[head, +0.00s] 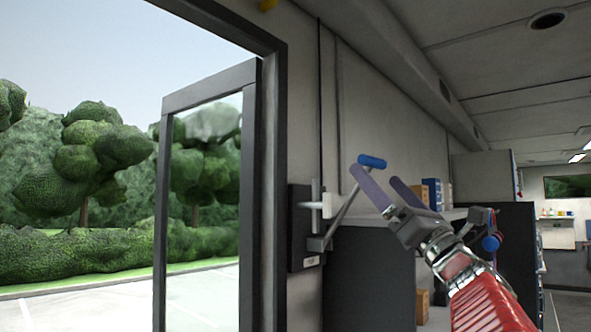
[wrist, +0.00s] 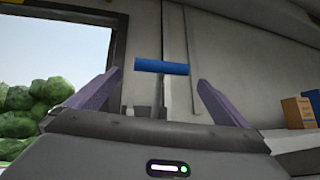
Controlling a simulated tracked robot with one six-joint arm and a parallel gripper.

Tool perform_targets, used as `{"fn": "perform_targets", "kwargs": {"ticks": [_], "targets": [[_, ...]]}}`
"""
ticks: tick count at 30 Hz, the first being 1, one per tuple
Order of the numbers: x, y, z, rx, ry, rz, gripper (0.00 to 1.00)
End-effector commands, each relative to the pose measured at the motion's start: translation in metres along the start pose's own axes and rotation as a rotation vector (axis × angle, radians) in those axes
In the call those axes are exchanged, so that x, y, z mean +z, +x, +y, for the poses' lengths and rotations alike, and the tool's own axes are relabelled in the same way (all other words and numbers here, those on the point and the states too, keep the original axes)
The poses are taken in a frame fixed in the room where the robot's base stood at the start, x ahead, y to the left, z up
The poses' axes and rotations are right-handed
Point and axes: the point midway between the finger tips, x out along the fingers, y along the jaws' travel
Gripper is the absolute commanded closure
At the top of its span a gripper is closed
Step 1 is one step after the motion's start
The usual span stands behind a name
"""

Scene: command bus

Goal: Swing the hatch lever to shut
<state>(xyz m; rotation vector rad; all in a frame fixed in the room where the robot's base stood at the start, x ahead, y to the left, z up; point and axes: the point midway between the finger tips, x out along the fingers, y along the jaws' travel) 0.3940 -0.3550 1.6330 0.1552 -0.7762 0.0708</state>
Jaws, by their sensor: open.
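The hatch lever (head: 345,210) is a grey rod on a dark wall plate (head: 299,250) beside the door frame. It slants up and to the right and ends in a blue cross handle (head: 372,161). My gripper (head: 382,184) is open and empty, with its two purple fingers pointing up and left toward the handle. In the wrist view the blue handle (wrist: 161,66) lies level, ahead of and between the spread fingertips of my gripper (wrist: 158,88). The handle looks apart from both fingers. The lower part of the lever is partly hidden by my gripper body in the wrist view.
A glazed door (head: 250,190) stands at the left, with trees (head: 90,165) outside. Orange and blue boxes (head: 432,193) stand on a shelf behind my gripper. The wall above the lever is clear.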

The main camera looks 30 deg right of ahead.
Motion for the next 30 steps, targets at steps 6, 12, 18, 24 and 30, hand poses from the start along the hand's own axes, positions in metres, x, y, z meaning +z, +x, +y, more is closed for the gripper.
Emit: {"fn": "perform_targets", "kwargs": {"ticks": [6,12,18,24,30], "targets": [[0.0,0.031,0.0,0.002,0.001,0.0,0.0],[0.0,0.047,-0.001,-0.001,0.0,0.0,0.0],[0.001,0.051,0.0,-0.001,-0.001,0.0,0.0],[0.001,0.051,-0.001,-0.001,-0.001,0.0,0.03],[0.001,0.051,0.0,-0.001,-0.001,0.0,0.17]]}}
